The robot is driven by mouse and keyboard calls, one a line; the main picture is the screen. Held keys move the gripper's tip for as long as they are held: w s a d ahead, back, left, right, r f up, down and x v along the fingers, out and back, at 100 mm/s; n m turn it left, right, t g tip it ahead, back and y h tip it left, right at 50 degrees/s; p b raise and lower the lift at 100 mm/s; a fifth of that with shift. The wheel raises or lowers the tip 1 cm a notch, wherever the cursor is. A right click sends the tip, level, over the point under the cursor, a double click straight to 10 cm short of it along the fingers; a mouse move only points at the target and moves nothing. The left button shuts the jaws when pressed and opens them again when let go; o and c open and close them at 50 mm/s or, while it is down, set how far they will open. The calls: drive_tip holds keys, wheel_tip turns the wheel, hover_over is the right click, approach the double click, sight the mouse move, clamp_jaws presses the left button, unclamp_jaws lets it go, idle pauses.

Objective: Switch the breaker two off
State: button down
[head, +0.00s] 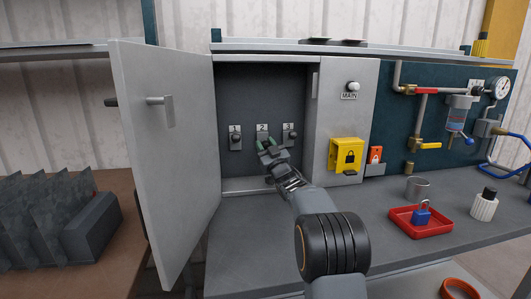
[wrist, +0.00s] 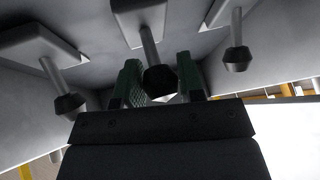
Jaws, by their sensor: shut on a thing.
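The open cabinet holds three breakers labelled 1, 2 and 3 in the head view. Breaker two (head: 262,132) is the middle one, and my gripper (head: 268,148) covers its lower part. In the wrist view its lever (wrist: 149,42) ends in a dark knob (wrist: 160,79) between the green fingers of my gripper (wrist: 160,85). My gripper is shut on this lever. Breaker one (head: 235,138) is to the left and breaker three (head: 290,134) to the right, both apart from the fingers. Whether lever two is up or down is hard to tell.
The cabinet door (head: 172,165) stands open on the left. A MAIN switch (head: 352,87), a yellow lock box (head: 346,153) and an orange tag (head: 376,154) are to the right. A red tray (head: 405,228) with a blue padlock (head: 422,216) sits on the bench (head: 250,240).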

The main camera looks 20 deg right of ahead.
idle(0.4)
drive_tip(key=c, duration=0.8)
unclamp_jaws()
drive_tip(key=shift+o, duration=0.2)
drive_tip(key=shift+s+d+f, duration=0.1)
drive_tip(key=shift+s+f, duration=0.2)
drive_tip(key=shift+s, duration=0.1)
drive_tip(key=s+d, duration=0.1)
drive_tip(key=s, duration=1.1)
drive_tip(key=shift+s+b, duration=0.15)
drive_tip(key=shift+b, duration=0.25)
drive_tip(key=shift+d, duration=0.1)
